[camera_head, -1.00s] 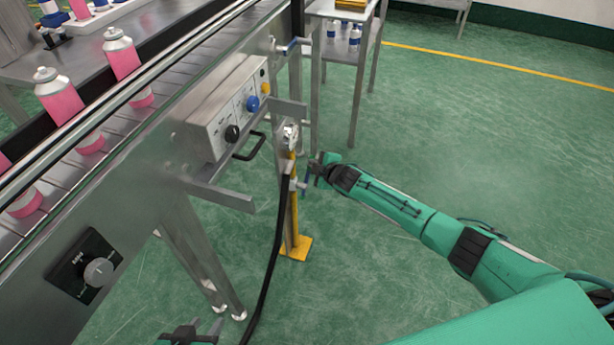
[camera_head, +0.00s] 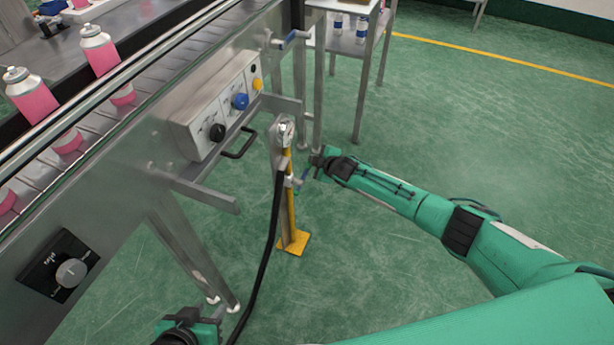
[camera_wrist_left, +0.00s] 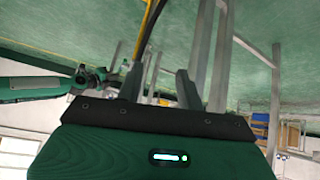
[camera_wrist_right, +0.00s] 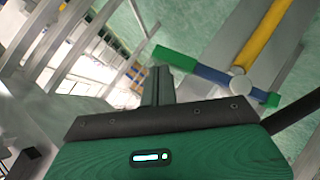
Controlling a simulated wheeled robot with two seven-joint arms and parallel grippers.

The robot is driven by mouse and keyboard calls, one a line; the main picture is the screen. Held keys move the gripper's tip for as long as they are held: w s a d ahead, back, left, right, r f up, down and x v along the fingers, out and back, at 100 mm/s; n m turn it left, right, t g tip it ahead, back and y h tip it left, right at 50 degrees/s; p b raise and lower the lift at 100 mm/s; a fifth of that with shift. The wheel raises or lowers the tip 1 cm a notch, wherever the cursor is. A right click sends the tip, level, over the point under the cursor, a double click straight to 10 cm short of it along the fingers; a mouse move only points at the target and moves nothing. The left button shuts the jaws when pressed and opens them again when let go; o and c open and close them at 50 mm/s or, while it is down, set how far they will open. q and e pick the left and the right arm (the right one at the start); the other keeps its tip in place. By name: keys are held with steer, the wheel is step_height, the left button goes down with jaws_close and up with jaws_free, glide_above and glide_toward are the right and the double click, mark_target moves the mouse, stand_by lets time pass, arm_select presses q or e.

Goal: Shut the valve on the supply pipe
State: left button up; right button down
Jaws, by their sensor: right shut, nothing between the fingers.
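The supply pipe (camera_head: 291,215) is a yellow upright on a yellow foot, beside the conveyor's front. Its valve handle (camera_head: 303,177) is a blue bar with green ends on a pale hub. In the right wrist view the handle (camera_wrist_right: 212,74) lies across the yellow pipe (camera_wrist_right: 262,35). My right gripper (camera_head: 317,158) is shut and empty, close to the handle; its fingertips (camera_wrist_right: 160,75) appear near one green end. I cannot tell whether they touch it. My left gripper (camera_wrist_left: 158,78) is open and empty; in the head view only its wrist shows at the bottom edge.
A conveyor (camera_head: 110,190) with pink cans fills the left. A control box (camera_head: 215,110) with knobs and a black handle (camera_head: 240,143) juts toward the pipe. A black hose (camera_head: 268,240) hangs beside the pipe. Green floor to the right is open.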

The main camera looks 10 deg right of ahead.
arm_select(q)
steer(key=shift+w+d+t+h+b, duration=0.25)
steer(key=shift+w+d+t, duration=0.15)
steer(key=shift+d, duration=0.35)
steer(key=shift+w+d+t+h+b, duration=0.25)
steer(key=shift+w+d+t, duration=0.15)
steer(key=shift+d, duration=0.3)
arm_select(e)
steer(key=shift+w+d+f, duration=0.15)
steer(key=shift+w+f, duration=0.05)
steer(key=shift+f, duration=0.25)
steer(key=shift+w+d+f, duration=0.15)
steer(key=shift+w+f, duration=0.05)
steer(key=shift+f, duration=0.2)
steer(key=shift+r, duration=0.1)
